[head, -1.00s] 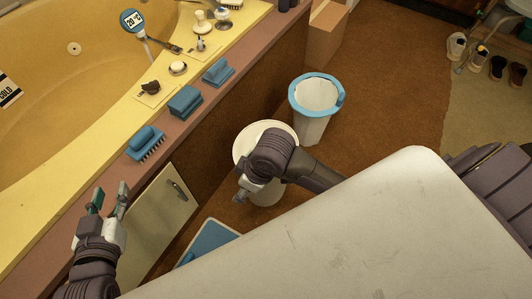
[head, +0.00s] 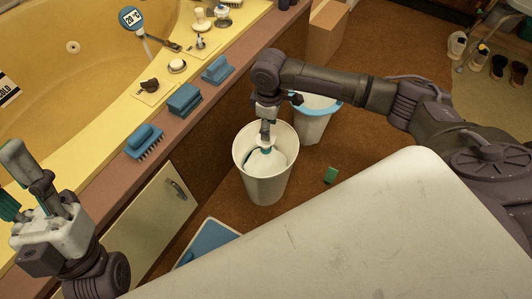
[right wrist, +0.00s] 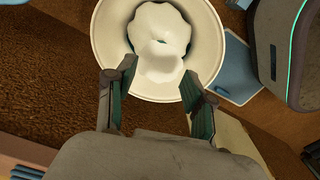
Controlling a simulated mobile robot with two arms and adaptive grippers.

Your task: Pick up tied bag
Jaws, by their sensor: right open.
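The tied bag (head: 277,158) is white and sits inside a round white bin (head: 268,186) on the brown floor. In the right wrist view the bag (right wrist: 160,40) shows as a puffy white lump with a knot-like bulge, surrounded by the bin's rim (right wrist: 98,40). My right gripper (head: 266,148) points down at the bin's mouth. In the right wrist view its fingers (right wrist: 164,78) are apart with nothing between them, over the near rim. I cannot tell whether they touch the bag. My left gripper (head: 14,175) is open and empty at the left edge.
A second bin with a blue rim (head: 322,108) stands just behind. A cardboard box (head: 327,30) stands farther back.

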